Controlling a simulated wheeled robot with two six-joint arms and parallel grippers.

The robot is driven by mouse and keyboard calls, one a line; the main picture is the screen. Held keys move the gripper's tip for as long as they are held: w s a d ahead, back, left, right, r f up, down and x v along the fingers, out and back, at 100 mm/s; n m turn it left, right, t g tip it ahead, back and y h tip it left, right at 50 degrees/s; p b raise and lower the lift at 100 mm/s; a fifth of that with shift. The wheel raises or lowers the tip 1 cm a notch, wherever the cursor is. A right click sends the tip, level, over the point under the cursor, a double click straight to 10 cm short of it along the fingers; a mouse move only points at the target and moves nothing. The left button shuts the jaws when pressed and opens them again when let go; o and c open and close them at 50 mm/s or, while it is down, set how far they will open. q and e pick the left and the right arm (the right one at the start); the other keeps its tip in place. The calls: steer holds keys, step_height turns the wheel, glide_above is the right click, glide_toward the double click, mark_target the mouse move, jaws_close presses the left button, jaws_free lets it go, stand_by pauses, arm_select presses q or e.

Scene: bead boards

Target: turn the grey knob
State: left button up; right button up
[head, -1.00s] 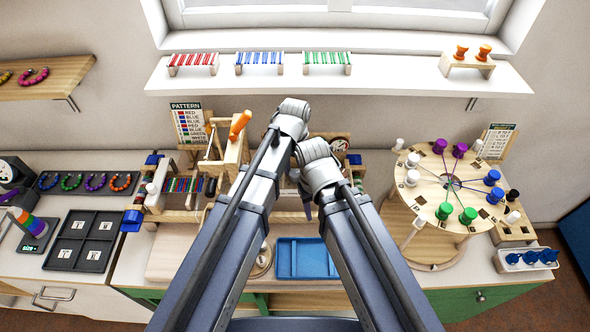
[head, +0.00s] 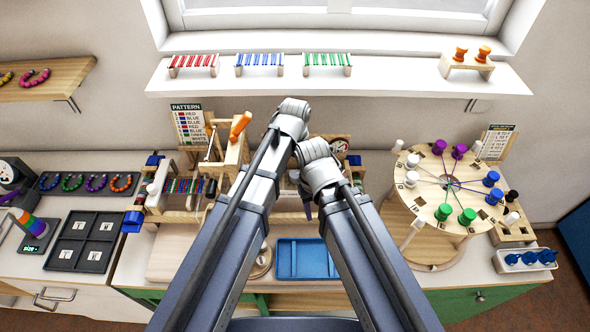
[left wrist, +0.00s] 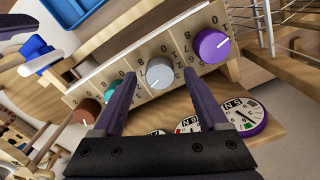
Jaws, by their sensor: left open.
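The grey knob (left wrist: 160,72) sits on a pale wooden panel (left wrist: 150,42) in the left wrist view, between a purple knob (left wrist: 211,45) and a teal knob (left wrist: 110,90). A white line marks its face. My left gripper (left wrist: 159,84) is open, with one dark finger on each side of the grey knob in the picture. I cannot tell whether the fingers touch it. In the head view my arms cover the panel area, and only a small dark finger part (head: 307,210) shows below them.
A brown knob (left wrist: 88,110) is at the panel's far left. Round white dials (left wrist: 245,115) lie below the panel. A wire rack (left wrist: 270,25) stands at the right. In the head view a blue tray (head: 307,243) and a round peg board (head: 428,205) stand on the bench.

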mark_target(295, 174)
arm_select(q)
step_height(295, 174, up, 7)
steer(key=p, duration=0.7)
steer(key=shift+r, duration=0.15)
